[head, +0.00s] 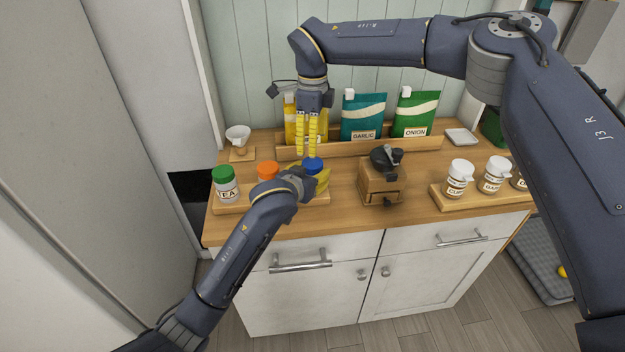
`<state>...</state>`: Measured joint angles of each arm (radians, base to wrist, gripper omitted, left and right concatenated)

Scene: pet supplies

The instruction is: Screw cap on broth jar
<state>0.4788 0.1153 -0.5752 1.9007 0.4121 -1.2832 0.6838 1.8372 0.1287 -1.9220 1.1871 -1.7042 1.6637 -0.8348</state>
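A blue cap (313,164) shows at the right end of the front left wooden tray, just below my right gripper's fingertips. The jar under it is hidden behind my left gripper, and I cannot read its label or tell how the cap sits. My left gripper (321,182) is at that spot, its yellow fingers low beside the cap; its grip is hidden. My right gripper (306,154) points straight down from above, its two yellow fingers apart with a gap between them. Its tips are close to the cap; I cannot tell whether they touch.
A green-lidded tea jar (226,185) and an orange-capped jar (267,171) stand left of my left gripper. A grinder (381,178) stands right of it. Bags, including garlic (362,117) and onion (414,113), line the back rack. White-lidded jars (460,178) stand on the right tray.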

